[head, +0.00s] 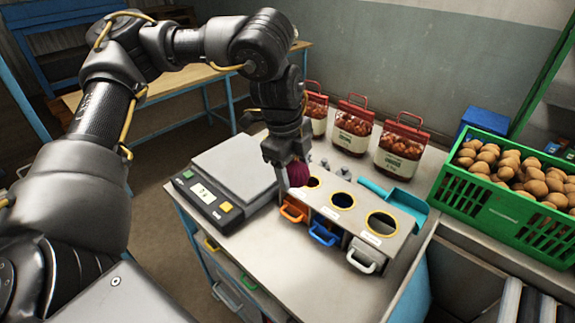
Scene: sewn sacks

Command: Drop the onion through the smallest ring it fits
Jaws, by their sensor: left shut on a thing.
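My left gripper (285,165) is shut on a purple-red onion (298,173), and its dark fingers cover part of the onion. The gripper is at the left end of a grey sizing box (362,225). The box top has three yellow-rimmed rings: a small ring (313,183) right beside the onion, a middle ring (342,200), and a large ring (382,223) at the right. Below them are an orange drawer handle (292,210), a blue one (324,233) and a white one (365,258). I cannot tell whether the onion touches the box. My right gripper is not in view.
A scale (227,178) stands left of the box. A turquoise scoop (398,200) lies behind the box. Several red-topped sacks (401,150) stand at the back. A green crate (500,212) of potatoes is at the right. The counter front (300,290) is bare.

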